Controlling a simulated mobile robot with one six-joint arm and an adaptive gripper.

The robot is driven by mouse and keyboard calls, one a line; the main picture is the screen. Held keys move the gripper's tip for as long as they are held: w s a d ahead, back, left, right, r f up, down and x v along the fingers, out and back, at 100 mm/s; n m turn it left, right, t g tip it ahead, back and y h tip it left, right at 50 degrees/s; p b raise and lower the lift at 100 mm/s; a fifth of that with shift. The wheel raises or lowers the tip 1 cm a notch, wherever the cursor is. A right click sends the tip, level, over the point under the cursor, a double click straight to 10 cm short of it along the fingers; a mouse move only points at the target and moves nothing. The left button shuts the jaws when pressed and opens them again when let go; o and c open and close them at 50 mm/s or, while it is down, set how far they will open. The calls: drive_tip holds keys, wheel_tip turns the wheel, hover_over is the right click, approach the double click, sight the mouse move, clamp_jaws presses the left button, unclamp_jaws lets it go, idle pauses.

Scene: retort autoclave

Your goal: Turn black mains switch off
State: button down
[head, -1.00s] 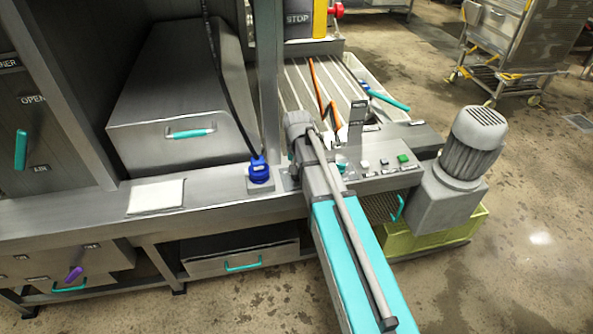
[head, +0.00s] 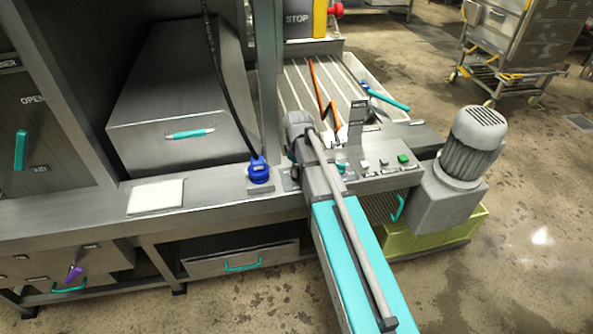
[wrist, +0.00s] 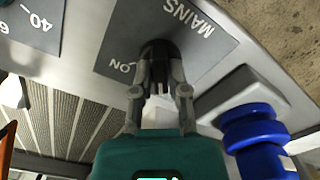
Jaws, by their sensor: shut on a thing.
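The black mains switch (wrist: 158,52) is a dark knob on a grey label plate (wrist: 200,62) marked MAINS and ON in the wrist view. My gripper (wrist: 161,88) has one finger on each side of the knob and is shut on it. The knob's pointer direction is hard to make out, as the fingers partly cover it. In the head view my arm hides the switch and the fingers; only part of the dark plate shows beside the arm.
A blue plug (head: 259,170) stands close to the left of my arm; it also shows in the wrist view (wrist: 256,140). A panel with a green button (head: 403,158) and a grey motor (head: 471,145) lie to the right. A white cloth (head: 155,196) lies on the ledge.

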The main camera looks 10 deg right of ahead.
drive_tip(key=shift+n, duration=1)
drive_tip(key=shift+w, duration=0.1)
drive_tip(key=c, duration=0.6)
unclamp_jaws()
drive_tip(key=shift+c, duration=0.2)
drive_tip(key=shift+r, duration=0.15)
